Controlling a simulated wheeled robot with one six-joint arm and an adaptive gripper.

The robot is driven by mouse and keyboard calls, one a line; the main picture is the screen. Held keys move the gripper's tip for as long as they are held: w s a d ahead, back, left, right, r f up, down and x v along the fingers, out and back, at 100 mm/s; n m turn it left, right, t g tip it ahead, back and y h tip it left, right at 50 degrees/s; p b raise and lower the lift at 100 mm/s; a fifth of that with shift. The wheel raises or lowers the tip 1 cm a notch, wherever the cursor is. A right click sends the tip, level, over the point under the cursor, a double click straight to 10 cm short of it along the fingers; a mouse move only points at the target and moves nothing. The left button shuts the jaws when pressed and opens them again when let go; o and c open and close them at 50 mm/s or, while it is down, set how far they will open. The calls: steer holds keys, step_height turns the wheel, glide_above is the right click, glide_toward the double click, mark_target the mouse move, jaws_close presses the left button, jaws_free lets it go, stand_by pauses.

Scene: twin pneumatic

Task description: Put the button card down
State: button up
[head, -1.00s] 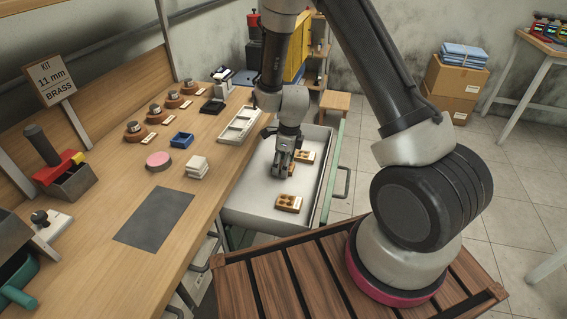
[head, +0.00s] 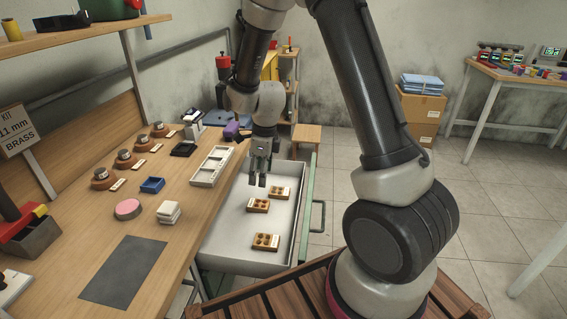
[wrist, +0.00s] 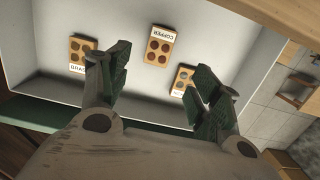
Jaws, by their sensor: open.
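Three button cards, each with several round buttons, lie flat in the open drawer (head: 228,240). In the head view one card (head: 280,193) is at the back, one (head: 258,205) is left of it, and one (head: 266,242) is nearest. In the wrist view I see a card (wrist: 84,52) with a partly covered label, a card labelled COPPER (wrist: 160,45), and a third card (wrist: 183,80) partly behind a finger. My gripper (head: 258,182) is open and empty above the drawer. Its spread fingers also show in the wrist view (wrist: 162,72).
The workbench left of the drawer holds a white compartment tray (head: 211,167), a blue box (head: 152,185), a pink disc (head: 128,209), stacked white pieces (head: 169,212) and a dark mat (head: 124,270). A small stool (head: 306,134) stands behind the drawer.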

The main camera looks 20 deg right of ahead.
steer(key=s+d+r+n+t, duration=0.1)
steer(key=s+d+r+n, duration=0.4)
steer(key=s+r+n, duration=0.45)
steer(key=s+d+r+n+t, duration=0.1)
steer(key=s+d+r+n, duration=0.5)
steer(key=r, duration=0.7)
steer(key=s+d+r+n+t+h, duration=0.1)
steer(key=s+r+n, duration=0.2)
steer(key=s+n, duration=0.6)
steer(key=shift+s+d+r, duration=0.15)
steer(key=shift+s+d, duration=0.05)
steer(key=shift+s, duration=0.05)
